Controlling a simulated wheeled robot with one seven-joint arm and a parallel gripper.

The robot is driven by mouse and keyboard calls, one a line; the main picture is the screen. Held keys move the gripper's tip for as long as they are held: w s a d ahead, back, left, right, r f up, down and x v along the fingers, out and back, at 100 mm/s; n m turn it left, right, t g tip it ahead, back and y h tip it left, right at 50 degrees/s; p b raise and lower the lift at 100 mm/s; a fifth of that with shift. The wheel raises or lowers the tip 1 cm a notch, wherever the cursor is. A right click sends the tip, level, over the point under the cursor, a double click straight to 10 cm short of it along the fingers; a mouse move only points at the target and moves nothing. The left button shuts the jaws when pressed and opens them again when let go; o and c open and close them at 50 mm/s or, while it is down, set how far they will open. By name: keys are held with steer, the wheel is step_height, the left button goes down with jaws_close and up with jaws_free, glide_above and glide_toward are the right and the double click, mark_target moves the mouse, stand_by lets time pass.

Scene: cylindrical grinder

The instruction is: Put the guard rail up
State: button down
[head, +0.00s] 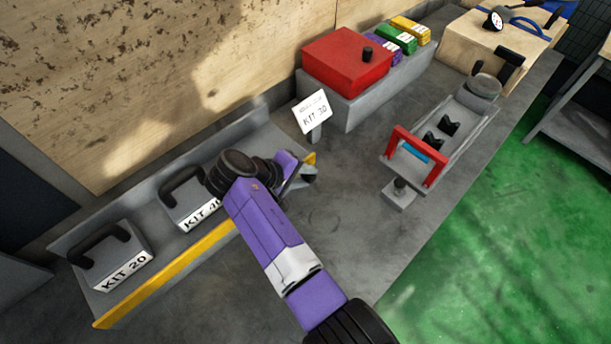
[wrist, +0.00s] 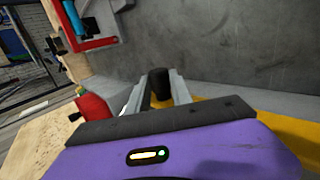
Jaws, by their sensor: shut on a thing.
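The guard rail (head: 166,277) is a long yellow bar along the front edge of the grey kit shelf. Its middle is hidden behind my arm, and its far end shows just beyond my gripper. My gripper (head: 304,174) is at that far end. In the wrist view my gripper (wrist: 160,92) has its two grey fingers shut on a black knob (wrist: 160,82) at the rail. The yellow rail (wrist: 290,126) shows beside and below the fingers there. How the knob joins the rail is hidden.
A KIT 20 case (head: 110,262) and a KIT 40 case (head: 190,205) stand on the shelf (head: 70,245) behind the rail. A KIT 30 sign (head: 313,112) stands close beyond my gripper. A red box (head: 345,60) and a red-framed fixture (head: 418,158) are farther off. Bare bench lies right of my arm.

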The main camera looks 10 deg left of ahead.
stand_by(0.3)
steer(key=c, duration=1.1)
jaws_free()
steer(key=shift+c, duration=0.2)
steer(key=shift+a, duration=0.1)
steer(key=b+v, duration=0.1)
steer(key=v, duration=0.6)
steer(key=shift+s+r, duration=0.2)
steer(key=shift+r, duration=0.15)
steer(key=shift+a, duration=0.15)
